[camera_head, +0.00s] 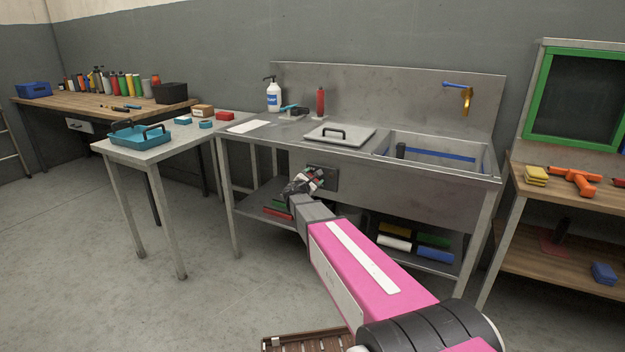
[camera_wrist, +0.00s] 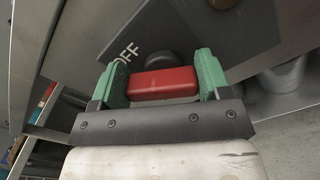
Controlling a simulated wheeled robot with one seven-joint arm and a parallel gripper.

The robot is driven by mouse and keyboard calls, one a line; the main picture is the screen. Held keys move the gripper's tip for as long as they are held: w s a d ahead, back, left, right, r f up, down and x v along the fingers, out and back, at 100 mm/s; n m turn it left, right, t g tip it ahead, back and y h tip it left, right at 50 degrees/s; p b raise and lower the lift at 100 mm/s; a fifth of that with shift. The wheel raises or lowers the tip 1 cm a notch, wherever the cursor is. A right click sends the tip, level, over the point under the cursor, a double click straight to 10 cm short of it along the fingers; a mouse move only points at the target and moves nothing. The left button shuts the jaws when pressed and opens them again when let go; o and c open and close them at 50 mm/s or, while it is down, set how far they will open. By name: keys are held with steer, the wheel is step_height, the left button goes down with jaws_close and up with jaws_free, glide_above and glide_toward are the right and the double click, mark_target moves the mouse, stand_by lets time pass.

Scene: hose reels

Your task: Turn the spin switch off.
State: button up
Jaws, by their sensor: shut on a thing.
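The spin switch has a dark plate (camera_wrist: 235,38) marked OFF, on the front of the metal sink unit. Its red handle (camera_wrist: 162,84) lies between my green fingertips in the wrist view, with a dark round hub behind it. My gripper (camera_wrist: 163,77) is shut on the red handle, one finger at each end. In the head view my gripper (camera_head: 304,184) is at the switch plate (camera_head: 327,178) and hides part of it. Only the OFF label is readable, so I cannot tell the switch's setting for certain.
The sink unit's worktop (camera_head: 303,133) is above the switch, with a grey lid (camera_head: 340,137), a white pump bottle (camera_head: 273,97) and a red bottle (camera_head: 320,102). A side table (camera_head: 150,154) stands left.

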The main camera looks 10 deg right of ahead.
steer(key=m, duration=0.5)
steer(key=shift+s+d+f+m, duration=0.1)
steer(key=shift+s+d+m, duration=0.05)
steer(key=shift+m, duration=0.15)
steer(key=m, duration=0.5)
steer(key=shift+s+d+f+m, duration=0.1)
steer(key=shift+f+m, duration=0.05)
steer(key=shift+m, duration=0.15)
steer(key=o, duration=0.9)
steer(key=v, duration=1)
steer(key=shift+s+a, duration=0.2)
steer(key=shift+s, duration=0.1)
